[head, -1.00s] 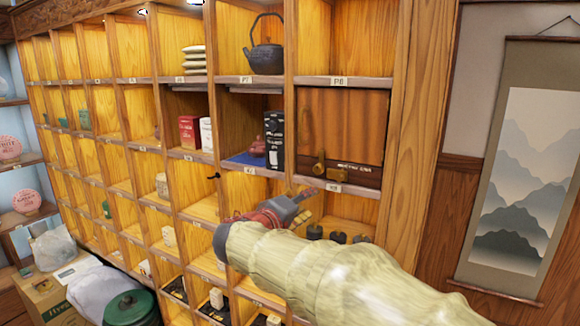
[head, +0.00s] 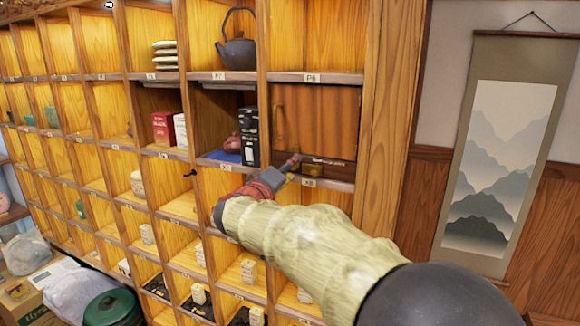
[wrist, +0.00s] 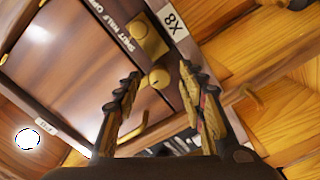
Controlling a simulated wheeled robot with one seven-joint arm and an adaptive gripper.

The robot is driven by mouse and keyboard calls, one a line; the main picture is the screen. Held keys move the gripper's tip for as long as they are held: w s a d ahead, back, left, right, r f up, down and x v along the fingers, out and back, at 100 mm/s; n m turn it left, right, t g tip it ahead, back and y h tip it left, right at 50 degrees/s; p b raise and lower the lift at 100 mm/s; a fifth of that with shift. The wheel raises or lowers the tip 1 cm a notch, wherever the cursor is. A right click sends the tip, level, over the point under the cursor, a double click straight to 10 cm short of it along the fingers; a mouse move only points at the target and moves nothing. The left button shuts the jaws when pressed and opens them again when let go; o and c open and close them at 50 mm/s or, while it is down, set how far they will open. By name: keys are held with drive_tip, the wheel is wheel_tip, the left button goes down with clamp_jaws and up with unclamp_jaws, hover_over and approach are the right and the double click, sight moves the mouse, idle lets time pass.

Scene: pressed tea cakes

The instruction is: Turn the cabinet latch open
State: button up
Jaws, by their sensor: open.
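The closed wooden cabinet door (head: 315,120) fills a compartment on the right of the shelf wall. Its brass latch (head: 313,170) sits low on a dark strip at the door's lower edge, partly behind my gripper (head: 296,162) in the head view. In the wrist view the latch shows as a brass bar (wrist: 148,36) and a round knob (wrist: 159,77), beside lettering that includes "SHUT" and "HALF". My gripper (wrist: 160,72) is open and empty. The knob appears between its fingertips in the picture; contact cannot be told.
A shelf edge with a small label (wrist: 173,21) runs beside the latch. A black box (head: 250,136) and a reddish teapot (head: 232,145) stand in the compartment left of the door. A dark kettle (head: 237,45) stands above. A hanging scroll (head: 505,150) is at the right.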

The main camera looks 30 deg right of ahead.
drive_tip(key=shift+c, duration=1.3)
drive_tip(key=c, duration=0.7)
clamp_jaws()
